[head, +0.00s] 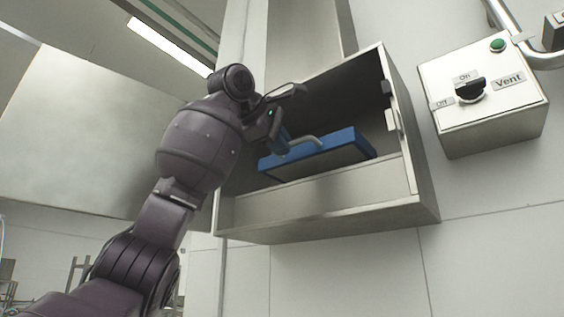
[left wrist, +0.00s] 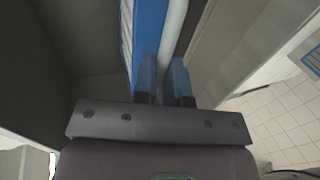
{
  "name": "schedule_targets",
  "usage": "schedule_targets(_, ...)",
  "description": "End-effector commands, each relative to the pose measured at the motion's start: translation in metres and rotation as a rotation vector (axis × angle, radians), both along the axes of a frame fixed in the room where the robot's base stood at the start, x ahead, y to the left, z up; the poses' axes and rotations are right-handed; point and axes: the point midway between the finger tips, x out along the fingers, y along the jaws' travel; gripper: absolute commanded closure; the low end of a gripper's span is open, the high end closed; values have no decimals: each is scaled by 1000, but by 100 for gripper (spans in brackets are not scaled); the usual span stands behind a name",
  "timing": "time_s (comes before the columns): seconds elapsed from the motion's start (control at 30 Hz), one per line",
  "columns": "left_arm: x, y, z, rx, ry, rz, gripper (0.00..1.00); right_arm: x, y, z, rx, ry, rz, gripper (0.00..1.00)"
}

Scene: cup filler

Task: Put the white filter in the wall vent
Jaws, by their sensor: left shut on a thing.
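A filter (head: 335,150) with a blue frame and a pale handle is inside the open metal vent box on the wall (head: 330,200). It lies tilted in the box, and its visible face looks grey rather than clearly white. My left gripper (head: 284,143) reaches into the box from the left and is shut on the filter's handle (head: 306,141). In the left wrist view the blue fingers (left wrist: 165,82) are on either side of the pale handle bar (left wrist: 173,35), beside the blue frame (left wrist: 148,40). How the filter's back edge sits is hidden. My right gripper is not in view.
A control box (head: 487,100) labelled Vent, with a black knob and green button, is on the wall to the right. Box walls surround the gripper closely. In the left wrist view, a blue-edged panel (left wrist: 312,60) shows at right above tiled floor.

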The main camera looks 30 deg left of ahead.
Motion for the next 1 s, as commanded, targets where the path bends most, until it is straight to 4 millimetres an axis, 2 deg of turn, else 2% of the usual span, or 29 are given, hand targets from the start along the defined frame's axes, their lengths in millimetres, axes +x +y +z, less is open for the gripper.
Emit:
schedule_targets(0.17, 0, 0, -7, 0, -2, -1, 100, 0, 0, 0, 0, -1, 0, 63)
schedule_targets(0.5, 0, 1, -38, 0, -2, 0, 100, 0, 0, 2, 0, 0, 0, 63)
schedule_targets(0.8, 0, 0, -43, -1, -1, -2, 100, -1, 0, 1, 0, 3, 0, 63)
schedule_targets(0.83, 0, 0, -43, 0, 1, -1, 85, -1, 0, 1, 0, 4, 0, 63)
schedule_targets(1.0, 0, 0, -43, 0, 1, -1, 63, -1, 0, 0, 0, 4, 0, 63)
